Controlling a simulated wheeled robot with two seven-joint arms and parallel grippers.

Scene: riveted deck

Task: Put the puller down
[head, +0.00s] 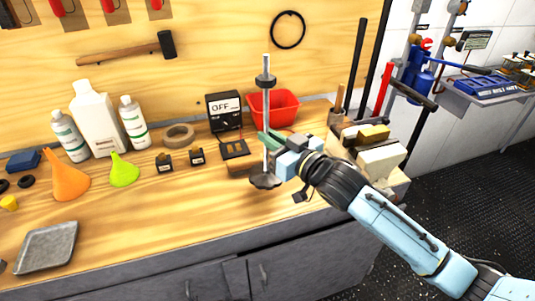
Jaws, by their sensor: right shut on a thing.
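The puller (266,83) is a tall, thin metal rod with a dark collar near its top and a dark, wide foot at its lower end. It stands close to upright over the right part of the wooden workbench (190,211). My right gripper (272,143) is shut on the rod at about its middle, reaching in from the lower right. The foot is near the bench top; I cannot tell whether it touches. My left gripper is not in view.
A red bin (273,108) and a black box reading OFF (224,111) stand behind the puller. Blocks (381,159) crowd the bench's right end. Funnels (69,178), bottles (97,118) and a metal tray (47,246) are left. The front middle of the bench is bare.

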